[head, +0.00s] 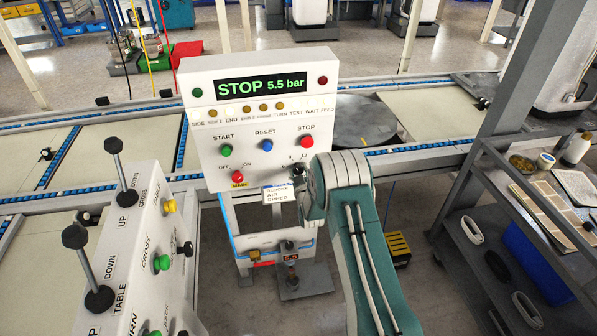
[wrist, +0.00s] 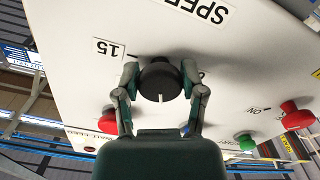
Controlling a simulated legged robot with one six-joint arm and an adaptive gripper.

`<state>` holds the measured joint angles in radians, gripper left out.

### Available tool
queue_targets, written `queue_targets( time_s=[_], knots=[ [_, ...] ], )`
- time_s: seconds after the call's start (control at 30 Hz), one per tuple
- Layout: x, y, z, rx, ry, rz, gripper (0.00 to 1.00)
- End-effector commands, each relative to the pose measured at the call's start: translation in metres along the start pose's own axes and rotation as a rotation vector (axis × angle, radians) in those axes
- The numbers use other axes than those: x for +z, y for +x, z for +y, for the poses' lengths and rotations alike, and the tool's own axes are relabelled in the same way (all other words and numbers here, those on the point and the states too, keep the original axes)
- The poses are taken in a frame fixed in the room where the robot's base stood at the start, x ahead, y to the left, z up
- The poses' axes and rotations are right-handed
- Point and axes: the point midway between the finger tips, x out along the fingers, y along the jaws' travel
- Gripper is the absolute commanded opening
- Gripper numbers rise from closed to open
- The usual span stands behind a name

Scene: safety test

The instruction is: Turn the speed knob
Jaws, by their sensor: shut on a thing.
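The speed knob (wrist: 160,80) is round and black with a white pointer line. In the wrist view it sits on a white panel below a partly visible "SPE..." label, with an upside-down "15" to its left. The pointer line faces the bottom of that picture. My gripper (wrist: 159,74) has one finger on each side of the knob and is shut on it. In the head view the white control box (head: 255,140) reads "STOP 5.5 bar". My teal arm reaches its lower right corner and hides most of the gripper; a dark knob (head: 298,170) shows there.
Red STOP (head: 307,141), blue RESET (head: 266,145) and green START (head: 226,149) buttons are close to my gripper. A red main switch (head: 238,177) is at the lower left. A white lever console (head: 130,250) stands left, a grey shelf cart (head: 480,225) right.

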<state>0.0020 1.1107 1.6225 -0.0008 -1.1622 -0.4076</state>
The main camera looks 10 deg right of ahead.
Motion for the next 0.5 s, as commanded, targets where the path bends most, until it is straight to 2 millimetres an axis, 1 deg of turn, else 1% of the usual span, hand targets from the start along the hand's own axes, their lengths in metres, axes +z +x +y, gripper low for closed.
queue_targets(
  time_s=[0.2,0.5],
  knots=[
    [-0.0019,0.0011,-0.0008,-0.002,-0.083,0.004,0.05],
    [-0.0021,0.0011,-0.0012,-0.003,-0.117,0.004,0.05]
  ],
)
